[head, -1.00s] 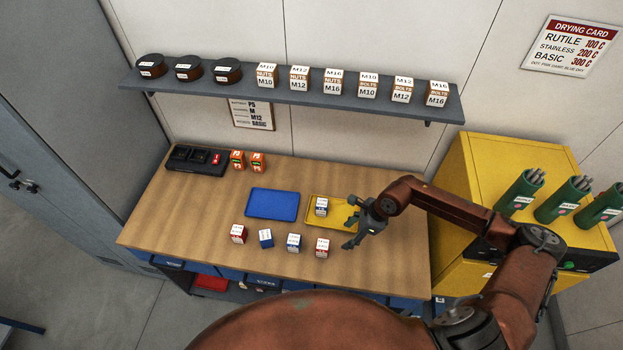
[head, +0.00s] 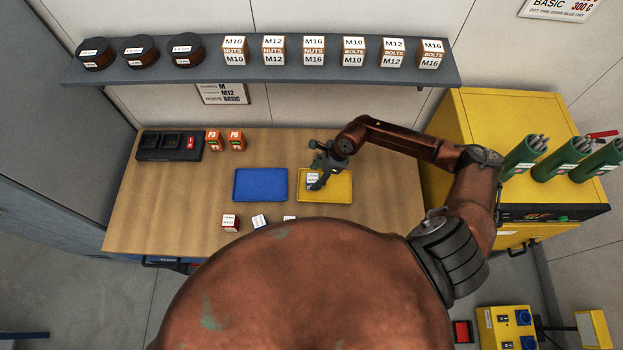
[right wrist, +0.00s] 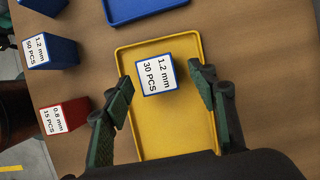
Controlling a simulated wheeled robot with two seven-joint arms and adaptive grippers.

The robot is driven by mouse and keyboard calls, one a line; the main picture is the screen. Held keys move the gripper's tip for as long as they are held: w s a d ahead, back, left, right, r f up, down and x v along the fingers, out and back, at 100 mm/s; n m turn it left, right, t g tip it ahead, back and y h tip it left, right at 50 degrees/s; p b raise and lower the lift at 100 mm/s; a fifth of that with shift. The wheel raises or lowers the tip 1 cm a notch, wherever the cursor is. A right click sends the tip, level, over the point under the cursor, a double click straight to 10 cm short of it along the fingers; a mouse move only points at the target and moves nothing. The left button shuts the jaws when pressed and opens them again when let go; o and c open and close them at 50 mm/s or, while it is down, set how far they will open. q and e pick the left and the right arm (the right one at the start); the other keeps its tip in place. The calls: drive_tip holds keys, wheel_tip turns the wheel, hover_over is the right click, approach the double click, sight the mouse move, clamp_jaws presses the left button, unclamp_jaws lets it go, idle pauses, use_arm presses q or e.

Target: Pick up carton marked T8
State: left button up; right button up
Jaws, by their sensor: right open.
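No marking T8 is readable on any carton. A blue carton (right wrist: 156,75) with a white label reading 1.2 mm 30 PCS stands in the yellow tray (right wrist: 126,45). In the head view this carton (head: 312,180) is partly hidden by my right gripper (head: 318,172). In the right wrist view, my right gripper (right wrist: 160,92) is open, with one finger on each side of the carton and gaps between. My left gripper is not in view.
A blue tray (head: 260,184) lies left of the yellow tray. A red carton (right wrist: 66,115) marked 0.8 mm and a blue one (right wrist: 49,51) marked 1.2 mm 50 PCS stand outside the tray. A shelf (head: 260,77) with boxes and reels runs above the bench.

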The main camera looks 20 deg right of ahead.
drive_tip(key=x, duration=0.2)
drive_tip(key=shift+a+f+p, duration=0.2)
drive_tip(key=shift+a+p, duration=0.05)
drive_tip(key=shift+p, duration=0.1)
drive_tip(key=shift+f, duration=0.1)
drive_tip(key=c, duration=0.7)
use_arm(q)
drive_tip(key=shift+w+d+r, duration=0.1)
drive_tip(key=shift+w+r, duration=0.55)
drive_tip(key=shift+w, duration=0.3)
use_arm(e)
drive_tip(key=c, duration=0.6)
